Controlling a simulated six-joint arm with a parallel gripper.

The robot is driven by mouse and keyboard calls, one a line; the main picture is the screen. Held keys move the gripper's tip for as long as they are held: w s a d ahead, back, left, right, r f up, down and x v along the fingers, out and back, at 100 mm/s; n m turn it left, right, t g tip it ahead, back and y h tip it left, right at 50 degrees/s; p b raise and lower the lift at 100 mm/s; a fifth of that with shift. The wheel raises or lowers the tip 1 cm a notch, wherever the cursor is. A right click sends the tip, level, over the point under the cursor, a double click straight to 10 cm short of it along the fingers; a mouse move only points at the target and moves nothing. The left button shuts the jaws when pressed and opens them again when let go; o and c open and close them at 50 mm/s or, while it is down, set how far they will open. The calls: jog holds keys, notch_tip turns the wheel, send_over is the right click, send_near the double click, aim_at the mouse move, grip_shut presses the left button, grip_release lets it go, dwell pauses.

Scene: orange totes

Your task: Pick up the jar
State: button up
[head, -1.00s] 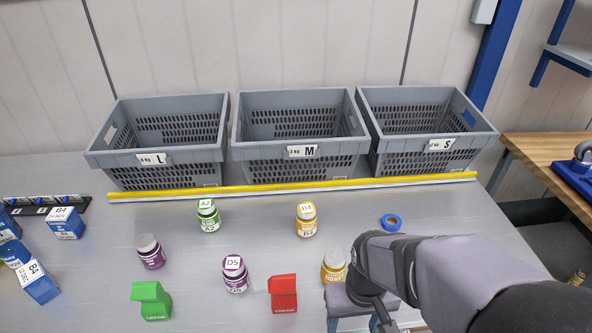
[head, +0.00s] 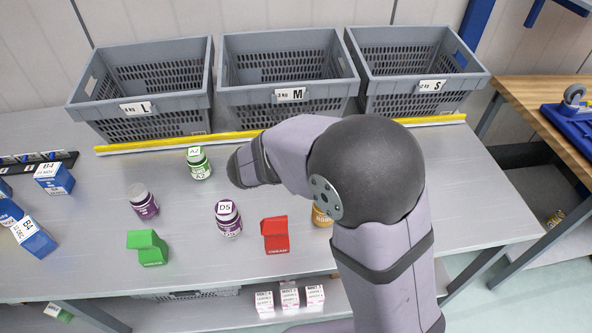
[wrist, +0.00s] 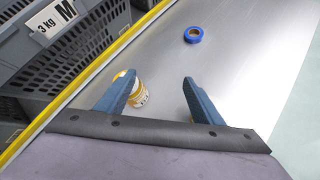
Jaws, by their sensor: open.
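In the wrist view, a jar with a yellow and white label (wrist: 139,96) stands on the table, partly hidden by the left finger. My gripper (wrist: 158,80) is open, with bare table between its fingertips. In the head view my arm hides the gripper and that jar. Another yellow jar (head: 321,216) shows partly behind my arm. A green jar marked A2 (head: 199,164), a purple jar (head: 143,202) and a purple jar marked D5 (head: 228,218) stand to the left.
Grey crates L (head: 158,121), M (head: 250,98) and S (head: 400,88) line the back behind a yellow strip (head: 130,149). A green carton (head: 148,250) and a red carton (head: 276,236) stand in front. Blue boxes (head: 34,237) lie at left. Blue tape (wrist: 193,35) lies beyond the gripper.

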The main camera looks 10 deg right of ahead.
jog(key=w+a+f+n+t+h+b, duration=0.1)
jog(key=w+a+f+n+t+b, duration=0.2)
jog(key=a+n, duration=0.15)
jog(key=shift+w+a+p+x, duration=0.2)
jog(key=shift+p+x, duration=0.2)
jog(key=shift+x, duration=0.7)
jog(key=shift+w+a+p+x, duration=0.15)
jog(key=shift+p+x, duration=0.3)
jog(key=shift+x, duration=0.7)
jog(key=shift+w+a+p+x, duration=0.1)
jog(key=shift+a+p+x, duration=0.25)
jog(key=shift+x, duration=0.75)
jog(key=shift+d, duration=0.1)
jog(key=c, duration=1.4)
